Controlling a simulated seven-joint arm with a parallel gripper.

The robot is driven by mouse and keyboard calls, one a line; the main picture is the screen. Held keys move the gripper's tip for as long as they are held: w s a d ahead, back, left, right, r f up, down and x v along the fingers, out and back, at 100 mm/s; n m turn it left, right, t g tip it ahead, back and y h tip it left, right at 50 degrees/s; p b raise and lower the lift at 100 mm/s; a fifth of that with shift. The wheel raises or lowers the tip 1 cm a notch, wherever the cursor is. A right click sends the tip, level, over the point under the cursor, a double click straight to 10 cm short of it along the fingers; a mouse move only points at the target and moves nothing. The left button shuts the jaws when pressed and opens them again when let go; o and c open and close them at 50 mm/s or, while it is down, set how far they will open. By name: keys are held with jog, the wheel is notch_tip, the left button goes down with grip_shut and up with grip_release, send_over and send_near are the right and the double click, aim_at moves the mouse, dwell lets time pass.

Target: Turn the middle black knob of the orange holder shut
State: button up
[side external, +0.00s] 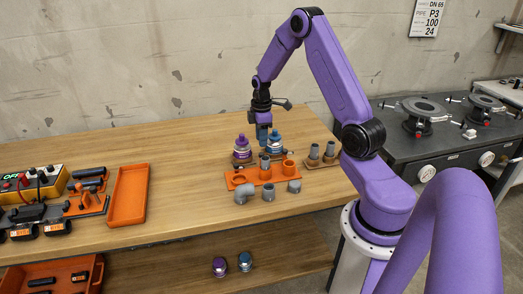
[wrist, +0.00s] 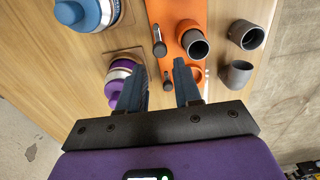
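The orange holder (side external: 238,181) lies on the wooden table in the side view, with grey and orange pipe sockets on it. In the wrist view the orange holder (wrist: 193,11) runs in from the top, with a grey pipe end in it. Two small black knobs show along its left edge there, an upper one (wrist: 158,42) and a lower one (wrist: 168,80); I cannot tell which is the middle one. My gripper (wrist: 160,85) is open and empty, the lower knob showing between its fingers. In the side view my gripper (side external: 264,134) points down behind the holder, above the table.
A purple-topped fitting (side external: 241,148) and a blue-topped fitting (side external: 274,143) stand close behind the holder. Loose grey pipe pieces (side external: 269,193) lie in front. A brown rack (side external: 322,160) with grey pipes is at right. An orange tray (side external: 129,195) lies left, with clear table between.

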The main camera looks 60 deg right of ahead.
aim_at(261, 154)
notch_tip(261, 154, down, 6)
jog(key=shift+r, duration=0.1)
dwell(0.4)
grip_shut()
